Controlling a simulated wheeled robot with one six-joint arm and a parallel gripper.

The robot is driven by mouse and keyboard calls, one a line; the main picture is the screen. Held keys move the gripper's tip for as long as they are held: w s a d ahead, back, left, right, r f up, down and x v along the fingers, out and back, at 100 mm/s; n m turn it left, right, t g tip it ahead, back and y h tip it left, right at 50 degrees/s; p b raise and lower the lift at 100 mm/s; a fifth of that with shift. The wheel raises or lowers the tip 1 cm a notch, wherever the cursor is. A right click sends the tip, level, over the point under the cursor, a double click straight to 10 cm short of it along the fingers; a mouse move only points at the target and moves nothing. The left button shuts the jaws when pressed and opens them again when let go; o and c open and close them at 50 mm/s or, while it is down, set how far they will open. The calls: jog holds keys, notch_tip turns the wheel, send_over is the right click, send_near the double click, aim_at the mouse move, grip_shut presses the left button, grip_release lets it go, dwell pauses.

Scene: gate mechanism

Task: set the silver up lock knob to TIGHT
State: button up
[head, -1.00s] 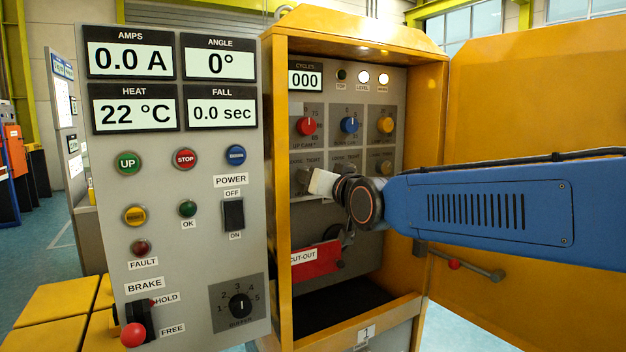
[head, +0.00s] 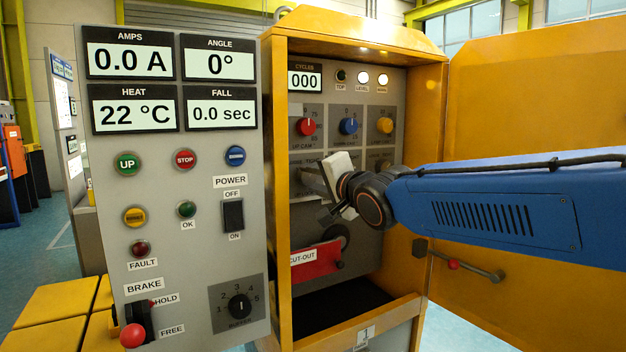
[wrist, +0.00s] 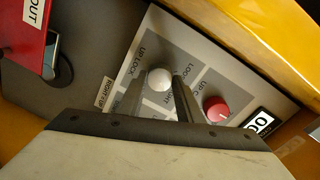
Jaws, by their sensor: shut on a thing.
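The silver up lock knob (wrist: 159,79) shows in the wrist view as a pale round knob on the grey panel plate marked UP LOCK. My gripper (wrist: 159,84) is shut on it, one finger on each side. The gripper is turned at an angle to the lettering. In the head view, my gripper (head: 316,180) reaches into the yellow cabinet at the lock row, and it hides the knob. The knob's pointer and most of its TIGHT marking are hidden, so I cannot tell its setting.
A red knob (wrist: 216,108) sits close by; red, blue (head: 349,125) and yellow (head: 385,125) knobs line the row above. A red CUT-OUT plate (head: 316,259) is below. The cabinet's yellow edge (head: 277,200) stands left of the gripper, and the open door (head: 540,100) is right.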

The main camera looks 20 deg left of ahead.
jog(key=shift+m, duration=0.9)
jog(key=o, duration=1)
jog(key=shift+o, duration=0.2)
jog(key=v, duration=1.7)
jog(key=shift+d, duration=0.25)
